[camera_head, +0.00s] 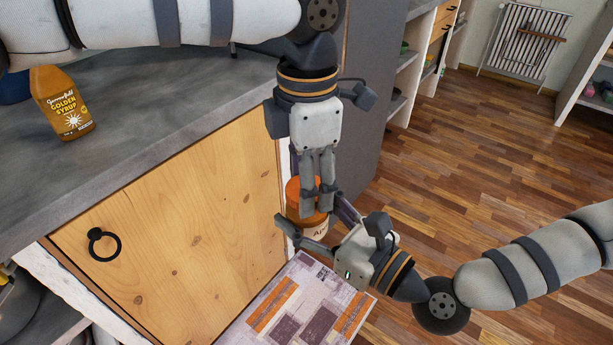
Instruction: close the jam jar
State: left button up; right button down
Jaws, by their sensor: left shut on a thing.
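The jam jar (301,226) is orange with a pale label, of which only the letters "AP" show. It is in the air in front of the counter, over the floor side. My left gripper (318,200) points down from above and is shut on the orange lid (293,190) at the jar's top. The fingers hide much of the lid, so I cannot tell whether it is seated or slightly apart. My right gripper (316,222) comes from the lower right, its fingers on both sides of the jar body, shut on it.
A golden syrup bottle (64,104) stands on the grey counter (170,100) at the left. Below is a wooden cabinet door (190,240) with a black ring handle (103,244). A patterned mat (300,307) lies below the grippers. The wooden floor (470,170) at right is clear.

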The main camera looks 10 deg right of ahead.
pick_arm(q)
jog(key=m, duration=0.7)
jog(key=shift+m, duration=0.3)
jog(key=o, duration=1.4)
jog(key=shift+r, duration=0.1)
notch_tip(320, 180, up, 12)
jog(key=shift+f, duration=0.1)
